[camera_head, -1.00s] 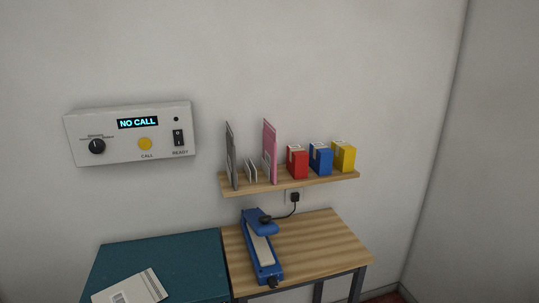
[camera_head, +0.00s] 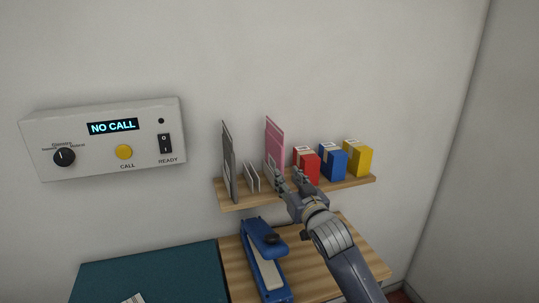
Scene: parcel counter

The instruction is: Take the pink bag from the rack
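The pink bag (camera_head: 275,143) stands upright, edge-on, in the wire rack (camera_head: 251,176) on the wooden wall shelf. A dark grey bag (camera_head: 229,158) stands upright to its left. My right gripper (camera_head: 286,177) has come in from the lower right. Its fingers are apart, just in front of the shelf, near the lower part of the pink bag and the red box. It looks empty, and I cannot tell whether it touches the bag. The gripper covers part of the bag's lower end. My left gripper does not show.
Red (camera_head: 307,163), blue (camera_head: 333,160) and yellow (camera_head: 357,157) boxes stand on the shelf (camera_head: 357,183) right of the bag. A blue sealer (camera_head: 264,258) is on the wooden table below. A control panel (camera_head: 105,138) reading NO CALL hangs at left, above a teal counter (camera_head: 150,278).

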